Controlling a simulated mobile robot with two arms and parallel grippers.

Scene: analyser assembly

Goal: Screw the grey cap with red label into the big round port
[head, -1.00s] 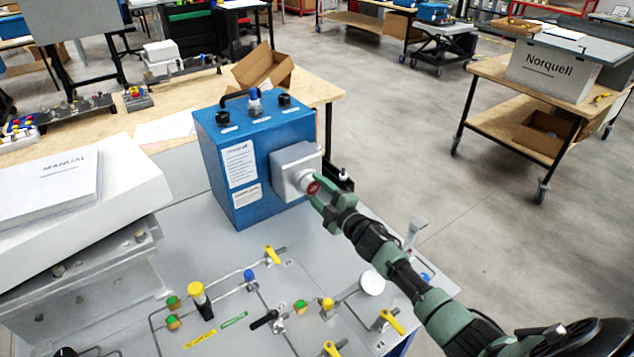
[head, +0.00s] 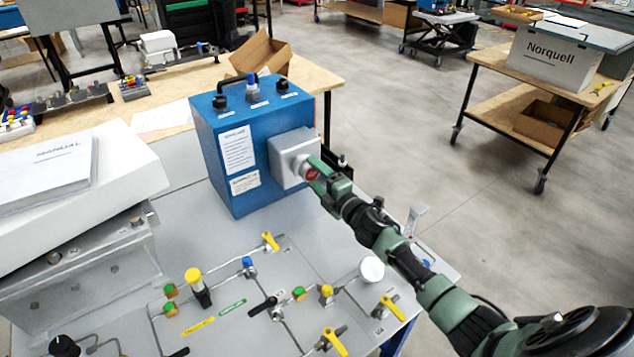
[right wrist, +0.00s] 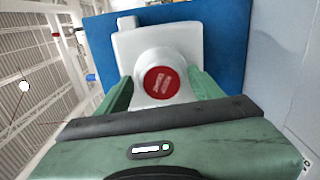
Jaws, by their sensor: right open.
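The grey cap with the red label (right wrist: 160,82) sits at the front of the grey square housing on the blue analyser box (head: 222,150). In the head view the cap's red face (head: 312,174) shows beside the gripper. My right gripper (head: 318,172) is open, with its green fingers on either side of the cap in the right wrist view (right wrist: 160,88). I cannot tell whether the fingers touch it. The big round port is hidden behind the cap, so how deep the cap sits is unclear. My left gripper is not in view.
The grey panel below carries thin pipes, yellow-handled valves (head: 390,306) and a white round gauge (head: 371,269). A white case with a manual (head: 48,170) stands at the left. An open cardboard box (head: 262,55) is behind the analyser.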

